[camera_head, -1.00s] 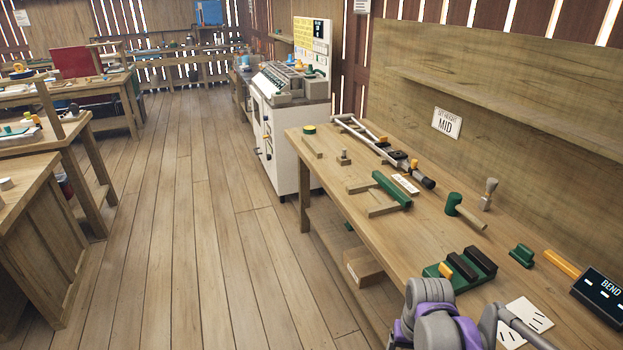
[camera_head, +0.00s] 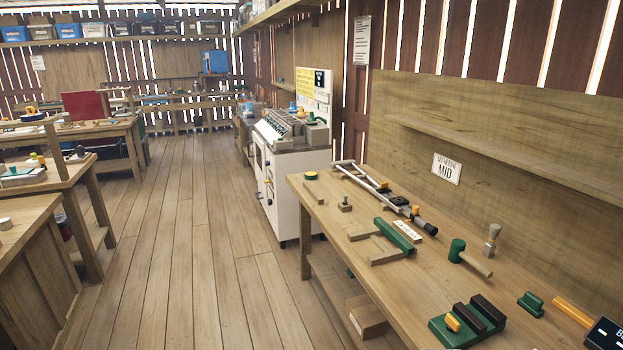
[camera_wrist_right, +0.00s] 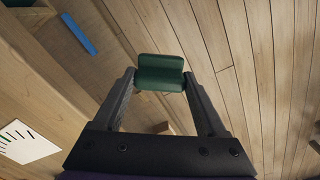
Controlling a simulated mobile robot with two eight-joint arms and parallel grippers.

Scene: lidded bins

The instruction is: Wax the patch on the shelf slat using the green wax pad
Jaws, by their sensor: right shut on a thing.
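My right gripper (camera_wrist_right: 159,80) shows only in the right wrist view. It is shut on a green pad (camera_wrist_right: 160,66), a block with a ridge across it, held between the fingertips above the wooden floor. This looks like the wax pad. A wall shelf (camera_head: 520,155) runs along the right of the head view above the workbench; I cannot make out a patch on it. Another green block with a raised grip (camera_head: 530,304) lies on the workbench (camera_head: 395,290). My left gripper is not in view.
The workbench holds a green mallet (camera_head: 466,256), a green-and-wood frame (camera_head: 397,236), a green block with dark bars (camera_head: 466,326) and a brush (camera_head: 492,240). A white machine (camera_head: 292,180) stands beyond its far end. The floor (camera_head: 200,250) at left centre is clear.

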